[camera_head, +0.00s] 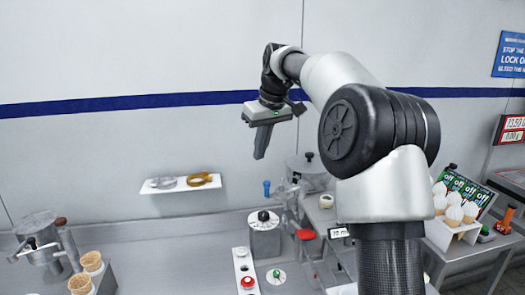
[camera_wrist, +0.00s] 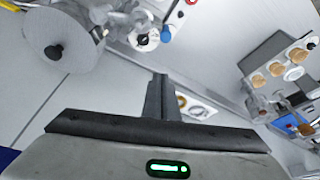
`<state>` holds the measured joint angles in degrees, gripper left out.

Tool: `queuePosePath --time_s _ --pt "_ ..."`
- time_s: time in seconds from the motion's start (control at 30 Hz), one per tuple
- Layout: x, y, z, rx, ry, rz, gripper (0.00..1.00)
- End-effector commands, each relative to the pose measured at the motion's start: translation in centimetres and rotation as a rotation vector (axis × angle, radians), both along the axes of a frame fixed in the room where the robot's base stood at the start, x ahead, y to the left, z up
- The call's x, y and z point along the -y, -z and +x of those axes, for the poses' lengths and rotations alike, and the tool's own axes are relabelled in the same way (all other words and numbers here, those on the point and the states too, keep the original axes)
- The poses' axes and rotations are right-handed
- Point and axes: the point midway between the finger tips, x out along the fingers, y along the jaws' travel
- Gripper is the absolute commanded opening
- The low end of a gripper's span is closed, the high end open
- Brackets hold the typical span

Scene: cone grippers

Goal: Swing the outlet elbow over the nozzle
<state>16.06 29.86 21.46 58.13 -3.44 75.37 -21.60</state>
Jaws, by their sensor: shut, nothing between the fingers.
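My gripper (camera_head: 260,156) hangs from the raised arm in front of the wall, above the shelf and counter. Its fingers are shut and empty, pointing down; they also show in the wrist view (camera_wrist: 160,82). A grey machine with a round lidded hopper (camera_head: 312,168) stands below and right of the gripper. The round lid with its black knob fills the upper left of the wrist view (camera_wrist: 72,62). Small pipes and fittings (camera_head: 291,197) with a blue knob (camera_head: 266,187) sit beside the hopper. I cannot tell which of these are the outlet elbow and nozzle. The gripper touches none of them.
A small white wall shelf (camera_head: 165,189) holds a pale ring and a brass ring (camera_head: 200,179). A dial unit (camera_head: 264,219), a red lever (camera_head: 305,234) and a red button (camera_head: 247,282) crowd the counter. Cones (camera_head: 91,262) and a metal machine (camera_head: 40,228) stand left.

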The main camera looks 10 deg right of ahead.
Motion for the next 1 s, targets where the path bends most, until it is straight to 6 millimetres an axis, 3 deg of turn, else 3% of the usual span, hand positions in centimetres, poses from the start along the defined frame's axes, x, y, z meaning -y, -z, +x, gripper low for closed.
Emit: queuePosePath --time_s 0.03,0.3,0.6,1.0 --pt "-0.2 1.4 0.3 -0.006 -0.001 0.001 0.00" --pt "-0.9 6.7 2.1 -0.003 -0.002 0.000 0.00" --pt "0.6 6.5 -1.3 0.000 0.000 -0.001 0.00" --pt "0.7 6.6 -1.6 0.000 0.000 0.001 0.00"
